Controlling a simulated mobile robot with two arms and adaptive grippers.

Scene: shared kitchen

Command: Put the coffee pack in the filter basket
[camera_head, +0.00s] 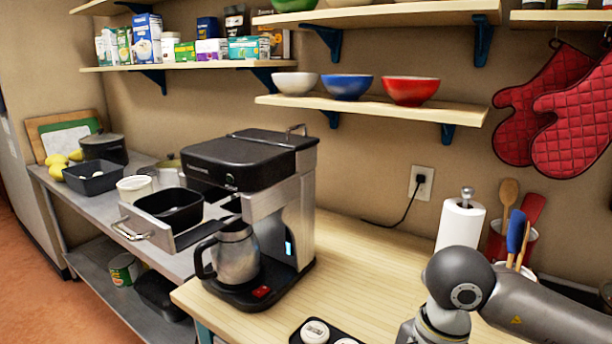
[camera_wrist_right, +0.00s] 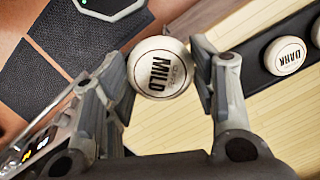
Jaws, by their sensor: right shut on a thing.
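A round white coffee pack (camera_wrist_right: 160,66) marked MILD is held between the fingers of my right gripper (camera_wrist_right: 165,85) in the right wrist view. The gripper is shut on it. In the head view my right arm comes in at the lower right, and its gripper is out of frame. The coffee machine (camera_head: 250,160) stands on the wooden counter. Its black filter basket (camera_head: 172,212) is pulled out to the left on a silver-fronted drawer, open at the top and looking empty. A steel carafe (camera_head: 237,254) stands below on the machine's base. My left gripper is not in view.
A paper roll (camera_head: 461,222) and utensils (camera_head: 515,235) stand at the right. Bowls sit on a shelf (camera_head: 370,105) above.

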